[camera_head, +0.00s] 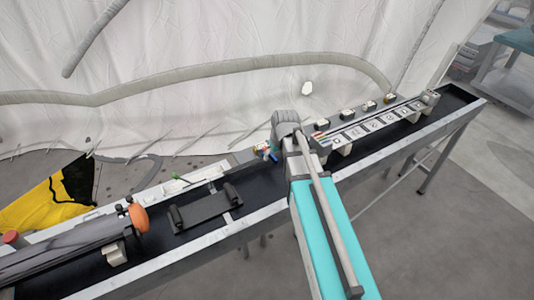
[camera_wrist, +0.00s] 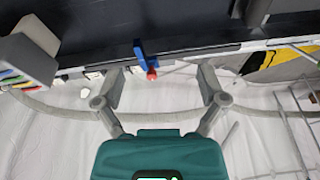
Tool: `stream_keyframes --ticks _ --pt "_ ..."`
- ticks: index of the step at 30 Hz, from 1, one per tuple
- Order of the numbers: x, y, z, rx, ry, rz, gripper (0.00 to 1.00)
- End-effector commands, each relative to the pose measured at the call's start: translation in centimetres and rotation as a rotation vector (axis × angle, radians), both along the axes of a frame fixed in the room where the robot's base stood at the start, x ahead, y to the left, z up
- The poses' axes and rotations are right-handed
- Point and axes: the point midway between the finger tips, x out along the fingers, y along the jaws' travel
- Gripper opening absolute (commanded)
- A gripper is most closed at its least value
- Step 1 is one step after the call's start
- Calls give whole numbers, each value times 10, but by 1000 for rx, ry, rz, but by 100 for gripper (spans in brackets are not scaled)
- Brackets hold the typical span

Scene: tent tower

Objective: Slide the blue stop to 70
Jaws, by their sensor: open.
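The blue stop (camera_wrist: 140,54) is a small upright blue piece with a red knob (camera_wrist: 152,75) in the wrist view, on the pale rail along the bench edge. In the head view the blue stop (camera_head: 267,151) shows small beside my arm. My gripper (camera_wrist: 161,72) is open, one finger on each side of the stop in the wrist picture, with a wide gap to both. I cannot tell their separation in depth. In the head view my arm hides the fingers. No scale numbers are readable, so the stop's reading cannot be told.
A long black-topped bench (camera_head: 262,192) runs diagonally. A row of white tiles (camera_head: 376,124) stands on its right part; a grey block (camera_wrist: 30,48) shows left in the wrist view. A dark cradle (camera_head: 206,208) and orange knob (camera_head: 139,218) are left. White fabric hangs behind.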

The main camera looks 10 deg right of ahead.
Motion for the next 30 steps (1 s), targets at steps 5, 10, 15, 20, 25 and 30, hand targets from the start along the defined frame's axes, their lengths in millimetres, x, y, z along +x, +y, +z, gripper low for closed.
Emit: stream_keyframes --ticks 5,10,15,20,25,30 --pt "67 -11 7 6 -110 75 91" --pt "86 -14 9 4 -154 105 91" --pt "86 -14 10 4 -156 107 91" --pt "86 -14 9 5 -156 106 91" --pt "86 -14 6 5 -155 105 91" --pt "89 -13 -1 5 -155 105 91"
